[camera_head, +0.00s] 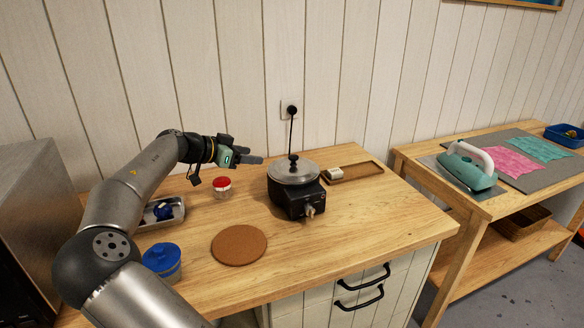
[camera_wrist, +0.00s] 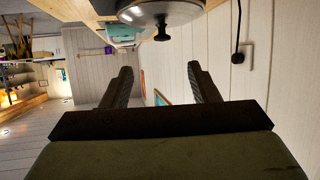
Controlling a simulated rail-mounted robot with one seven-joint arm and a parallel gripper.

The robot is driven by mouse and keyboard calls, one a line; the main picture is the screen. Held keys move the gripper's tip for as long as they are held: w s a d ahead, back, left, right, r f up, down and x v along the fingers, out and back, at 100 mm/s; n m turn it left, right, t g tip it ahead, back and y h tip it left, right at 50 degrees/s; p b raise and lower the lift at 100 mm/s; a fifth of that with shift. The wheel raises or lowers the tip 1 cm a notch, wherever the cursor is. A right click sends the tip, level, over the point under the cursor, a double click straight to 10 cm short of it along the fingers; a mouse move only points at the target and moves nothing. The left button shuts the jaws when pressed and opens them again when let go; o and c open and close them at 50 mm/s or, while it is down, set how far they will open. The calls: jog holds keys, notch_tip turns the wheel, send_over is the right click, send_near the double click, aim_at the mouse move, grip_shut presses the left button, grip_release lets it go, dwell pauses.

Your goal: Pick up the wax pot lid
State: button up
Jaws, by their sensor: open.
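The wax pot (camera_head: 296,197) is a black box-shaped heater on the wooden bench. Its lid (camera_head: 294,171) is a shiny metal disc with a black knob (camera_head: 293,158), and it sits on the pot. In the wrist view the lid (camera_wrist: 150,13) shows at the top edge, partly cut off, with its knob (camera_wrist: 162,33) pointing into the picture. My gripper (camera_head: 256,160) is left of the lid, at about knob height, with its fingers pointing right. In the wrist view its fingers (camera_wrist: 160,75) are apart with nothing between them.
A red-capped jar (camera_head: 222,187), a brown round mat (camera_head: 239,245), a blue-lidded jar (camera_head: 162,260) and a metal tray (camera_head: 177,222) are on the bench. A wooden tray (camera_head: 360,173) lies right of the pot. A cable runs to the wall socket (camera_head: 290,109) behind.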

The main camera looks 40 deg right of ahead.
aim_at(291, 157)
jog(key=p+x, duration=0.1)
jog(key=x, duration=0.3)
jog(key=p+x, duration=0.1)
jog(key=x, duration=0.3)
jog(key=p+x, duration=0.1)
jog(key=x, duration=0.2)
jog(key=shift+w+d+r, duration=0.2)
jog(key=shift+w+d, duration=0.05)
jog(key=shift+d, duration=0.3)
jog(key=p+x, duration=0.2)
jog(key=x, duration=0.2)
jog(key=shift+r, duration=0.15)
jog(key=shift+d+f, duration=0.35)
jog(key=shift+d, duration=0.25)
jog(key=c, duration=1.1)
